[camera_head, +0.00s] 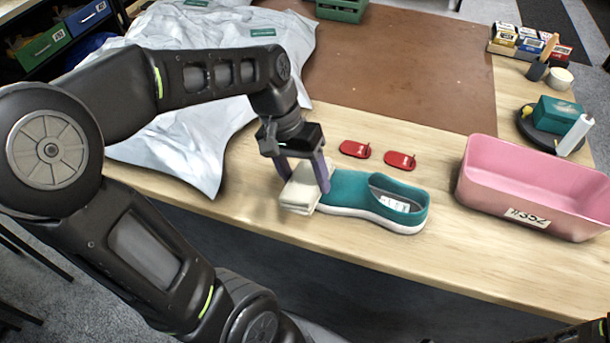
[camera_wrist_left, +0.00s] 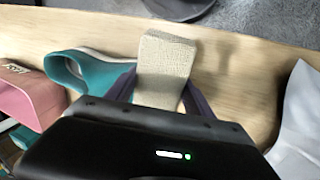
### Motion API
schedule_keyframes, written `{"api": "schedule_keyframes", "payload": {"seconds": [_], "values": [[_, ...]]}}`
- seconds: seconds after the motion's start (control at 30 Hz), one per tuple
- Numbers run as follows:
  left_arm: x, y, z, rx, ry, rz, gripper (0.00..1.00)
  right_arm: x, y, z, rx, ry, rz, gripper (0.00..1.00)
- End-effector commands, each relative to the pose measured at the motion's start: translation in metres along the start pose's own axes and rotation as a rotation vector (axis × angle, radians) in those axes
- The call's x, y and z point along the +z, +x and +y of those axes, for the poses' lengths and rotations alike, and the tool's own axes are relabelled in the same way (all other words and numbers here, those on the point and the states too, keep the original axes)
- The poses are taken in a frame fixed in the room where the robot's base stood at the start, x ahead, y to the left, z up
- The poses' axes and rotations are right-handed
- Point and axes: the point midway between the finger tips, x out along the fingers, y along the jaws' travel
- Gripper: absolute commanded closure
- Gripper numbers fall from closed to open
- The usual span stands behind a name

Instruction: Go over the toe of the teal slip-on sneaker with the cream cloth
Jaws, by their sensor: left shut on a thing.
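The teal slip-on sneaker (camera_head: 350,187) lies on the wooden table near its front edge, its opening to the right and its toe to the left. My left gripper (camera_head: 303,180) is shut on the cream cloth (camera_head: 300,192), a folded block at the toe end of the sneaker. The cloth hides the tip of the toe, and I cannot tell how firmly they touch. In the left wrist view the cloth (camera_wrist_left: 165,65) sits between the fingers, with the teal sneaker (camera_wrist_left: 90,72) just to its left. My right gripper is not in view.
A pink bin (camera_head: 500,190) marked 352 stands to the right of the sneaker. Two red tags (camera_head: 354,149) lie behind it. A white sheet (camera_head: 190,150) covers the table's left part. A black tray (camera_head: 540,134) with a green box is at far right. Bare wood lies along the front edge.

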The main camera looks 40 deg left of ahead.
Motion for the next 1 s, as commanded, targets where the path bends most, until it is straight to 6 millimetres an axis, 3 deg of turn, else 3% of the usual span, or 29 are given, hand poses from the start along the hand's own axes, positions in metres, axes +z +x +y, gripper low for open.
{"api": "schedule_keyframes", "payload": {"seconds": [0.5,1.0], "values": [[-0.038,0.001,0.000,0.000,0.000,0.000,0.71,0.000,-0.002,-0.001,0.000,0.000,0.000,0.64],[-0.045,0.001,0.000,0.000,0.000,0.000,0.71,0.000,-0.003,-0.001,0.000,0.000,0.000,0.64]]}}
